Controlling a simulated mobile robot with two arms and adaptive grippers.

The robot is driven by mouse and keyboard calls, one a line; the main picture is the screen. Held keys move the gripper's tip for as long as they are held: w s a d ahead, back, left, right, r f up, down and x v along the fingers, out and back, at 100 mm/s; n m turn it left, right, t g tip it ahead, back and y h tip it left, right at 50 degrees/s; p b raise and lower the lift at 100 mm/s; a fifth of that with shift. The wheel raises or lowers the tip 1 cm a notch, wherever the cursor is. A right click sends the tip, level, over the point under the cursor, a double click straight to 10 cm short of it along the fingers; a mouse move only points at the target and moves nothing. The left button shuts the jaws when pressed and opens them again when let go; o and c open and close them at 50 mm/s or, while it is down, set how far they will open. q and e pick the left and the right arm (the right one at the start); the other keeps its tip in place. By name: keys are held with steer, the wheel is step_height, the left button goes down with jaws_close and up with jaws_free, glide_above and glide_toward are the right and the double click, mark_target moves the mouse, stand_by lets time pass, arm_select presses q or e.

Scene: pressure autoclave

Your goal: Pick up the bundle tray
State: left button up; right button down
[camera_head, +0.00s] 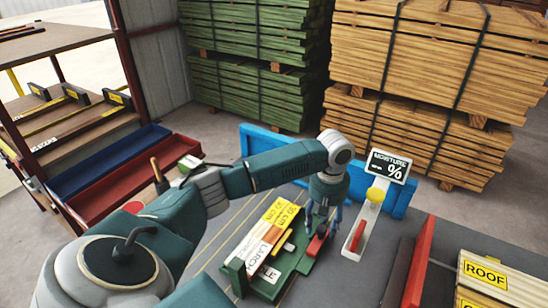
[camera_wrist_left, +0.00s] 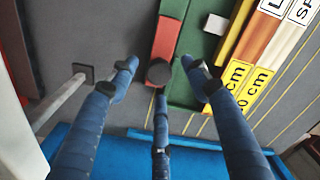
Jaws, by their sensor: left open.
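The bundle tray (camera_head: 303,264) is green and lies on the grey worktop with labelled wood pieces (camera_head: 264,240) on it, marked LARCH and 30 cm. A red handle (camera_head: 315,246) shows at its right side. My left gripper (camera_head: 321,222) points down over the far end of this handle. In the left wrist view its blue fingers (camera_wrist_left: 160,72) are spread, with the red handle (camera_wrist_left: 164,40) and green tray (camera_wrist_left: 197,45) between and beyond them. The gripper is open and holds nothing. I cannot tell whether a finger touches the handle. My right gripper is out of view.
A moisture meter (camera_head: 390,166) on a white stand is close to the right of the gripper. A blue rail (camera_head: 262,136) edges the worktop's back. Red and blue bins (camera_head: 125,190) are at left; a ROOF-labelled stack (camera_head: 485,275) is at right.

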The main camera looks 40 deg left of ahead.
arm_select(q)
steer(key=shift+f, duration=1.4)
jaws_close()
steer(key=shift+r, duration=0.1)
steer(key=shift+r, duration=0.1)
